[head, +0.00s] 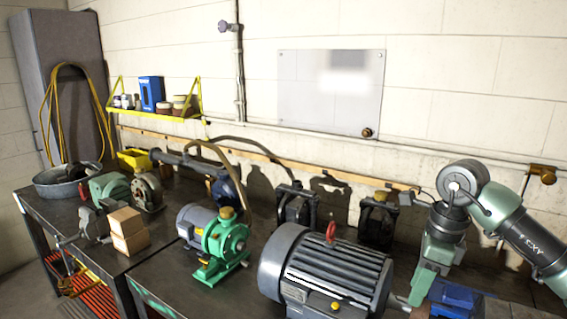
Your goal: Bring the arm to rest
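My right arm comes in from the right and bends down beside a large grey motor (325,277). My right gripper (412,298) is low, at the right end of this motor by its shaft. Its fingertips are small and partly lost against the dark bench, so I cannot tell whether they are open or shut or touch anything. A red tag or ring (331,232) stands on top of the grey motor. My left gripper is not in view.
A green pump with a grey motor (213,236) stands left of the large motor. A blue metal piece (457,296) lies close right of my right gripper. Cardboard boxes (128,232) and a round metal pan (68,182) are on the left bench. Dark machines line the wall.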

